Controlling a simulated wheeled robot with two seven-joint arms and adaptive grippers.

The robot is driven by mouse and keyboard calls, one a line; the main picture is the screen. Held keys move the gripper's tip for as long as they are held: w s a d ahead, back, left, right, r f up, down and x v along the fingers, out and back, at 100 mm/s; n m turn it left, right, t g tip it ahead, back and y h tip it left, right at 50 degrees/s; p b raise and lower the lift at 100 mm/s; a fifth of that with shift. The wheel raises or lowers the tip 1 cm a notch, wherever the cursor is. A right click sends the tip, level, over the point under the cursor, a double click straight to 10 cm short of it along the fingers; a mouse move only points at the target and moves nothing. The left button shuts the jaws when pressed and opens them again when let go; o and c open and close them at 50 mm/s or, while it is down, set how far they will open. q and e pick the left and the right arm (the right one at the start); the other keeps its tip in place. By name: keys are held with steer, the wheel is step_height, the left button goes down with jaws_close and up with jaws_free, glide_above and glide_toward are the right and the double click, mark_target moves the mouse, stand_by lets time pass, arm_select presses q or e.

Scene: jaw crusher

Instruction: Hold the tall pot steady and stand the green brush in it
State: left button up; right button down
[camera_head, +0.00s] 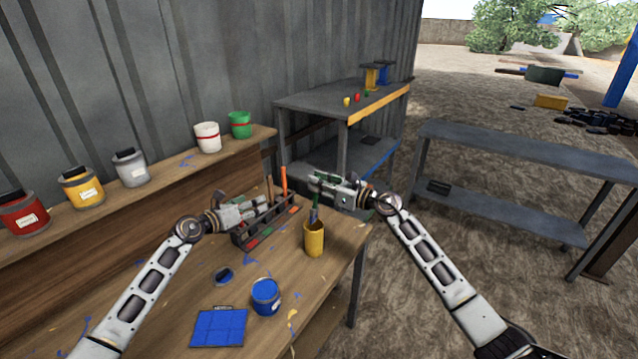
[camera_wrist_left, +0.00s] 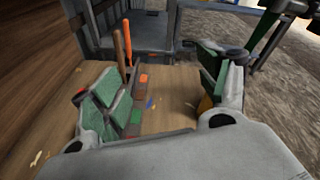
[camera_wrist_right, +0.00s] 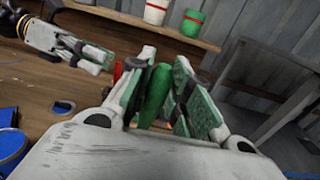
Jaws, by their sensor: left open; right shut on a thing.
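The tall yellow pot (camera_head: 314,240) stands upright near the right edge of the wooden bench. My right gripper (camera_head: 322,182) is above it, shut on the green brush (camera_head: 316,203), whose handle shows between the fingers in the right wrist view (camera_wrist_right: 156,92). The brush hangs roughly upright with its lower end at the pot's mouth; how far inside it reaches is unclear. My left gripper (camera_head: 264,207) is open and empty, left of the pot and apart from it. In the left wrist view a sliver of yellow (camera_wrist_left: 205,103), probably the pot, shows beside the right finger.
A dark rack (camera_head: 250,237) with brown and orange-handled tools stands behind my left gripper. Several paint cans line the back shelf (camera_head: 180,174).

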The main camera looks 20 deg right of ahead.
mark_target(308, 247)
arm_select(q)
steer(key=s+d+f+m+g, duration=0.1)
steer(key=s+d+f, duration=0.2)
steer(key=d+f, duration=0.1)
steer(key=s+d+f+m+g+y, duration=0.1)
steer(key=s+d+f+m, duration=0.1)
steer(key=f, duration=0.4)
steer(key=s+d+f+m+g+y, duration=0.1)
steer(key=s+d+f+m, duration=0.1)
steer(key=s+d+f, duration=0.3)
steer(key=shift+d+f, duration=0.1)
steer(key=shift+d, duration=0.2)
steer(key=shift+w+d, duration=0.15)
steer(key=shift+w, duration=0.05)
steer(key=shift+x, duration=4.25)
steer(key=shift+w+d+f, duration=0.1)
steer(key=shift+w, duration=0.1)
steer(key=shift+w+d+f, duration=0.1)
steer(key=shift+d+f, duration=0.1)
steer(key=shift+d, duration=0.05)
steer(key=c, duration=0.7)
